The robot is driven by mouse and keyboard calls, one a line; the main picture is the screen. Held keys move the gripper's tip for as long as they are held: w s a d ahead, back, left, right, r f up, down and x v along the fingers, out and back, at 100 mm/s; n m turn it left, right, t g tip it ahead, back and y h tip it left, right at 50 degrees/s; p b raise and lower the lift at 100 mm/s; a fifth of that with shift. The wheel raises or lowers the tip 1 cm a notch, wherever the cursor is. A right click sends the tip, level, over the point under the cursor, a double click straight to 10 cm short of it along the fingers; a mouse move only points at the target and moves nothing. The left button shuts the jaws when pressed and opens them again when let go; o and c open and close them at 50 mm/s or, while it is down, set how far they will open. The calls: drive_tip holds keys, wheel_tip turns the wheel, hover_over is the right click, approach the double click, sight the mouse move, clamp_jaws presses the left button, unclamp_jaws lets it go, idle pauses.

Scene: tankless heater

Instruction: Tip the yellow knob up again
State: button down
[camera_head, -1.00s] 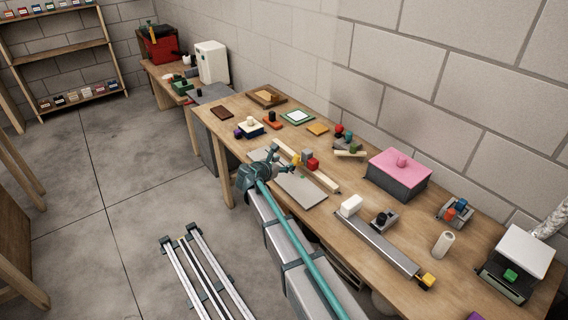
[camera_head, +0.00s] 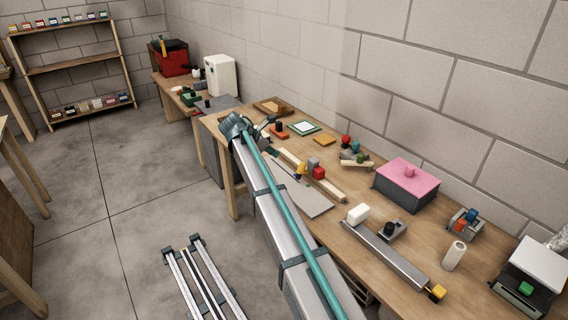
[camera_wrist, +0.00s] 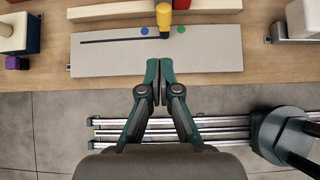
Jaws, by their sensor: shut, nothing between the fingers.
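The yellow knob (camera_wrist: 164,16) is at the top of the wrist view, over a light grey plate (camera_wrist: 205,55). The plate has a thin black slot ending near the knob, with a blue dot left of it and a green dot right of it. In the head view the yellow knob (camera_head: 300,169) sits by the plate's back edge (camera_head: 316,206); I cannot tell its tilt exactly. My gripper (camera_wrist: 159,64) is shut and empty, apart from the knob, with its fingertips over the plate's front edge in the picture. In the head view my gripper (camera_head: 266,122) is small and partly hidden.
A wooden strip (camera_head: 325,185) runs behind the plate, with a red block (camera_head: 319,173) near it. A metal rail (camera_head: 395,255) with a second yellow end piece (camera_head: 438,292) lies right. A purple cube (camera_wrist: 17,62) and blue-edged block (camera_wrist: 22,35) stand left in the wrist view.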

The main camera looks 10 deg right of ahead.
drive_tip(key=d, duration=0.1)
drive_tip(key=p, duration=0.4)
approach(300, 165)
drive_tip(key=x, duration=0.5)
drive_tip(key=shift+w+f, duration=0.1)
drive_tip(key=shift+f, duration=0.05)
drive_tip(key=shift+w+d+f, duration=0.3)
drive_tip(key=shift+d+f, duration=0.1)
drive_tip(key=shift+d, duration=0.2)
drive_tip(key=shift+w+d+r+p, duration=0.15)
drive_tip(key=shift+w+d+p, duration=0.1)
drive_tip(key=shift+d, duration=0.15)
drive_tip(key=shift+w+d+r+p, duration=0.15)
drive_tip(key=shift+d+p, duration=0.1)
drive_tip(key=shift+d, duration=0.15)
drive_tip(key=shift+r, duration=0.15)
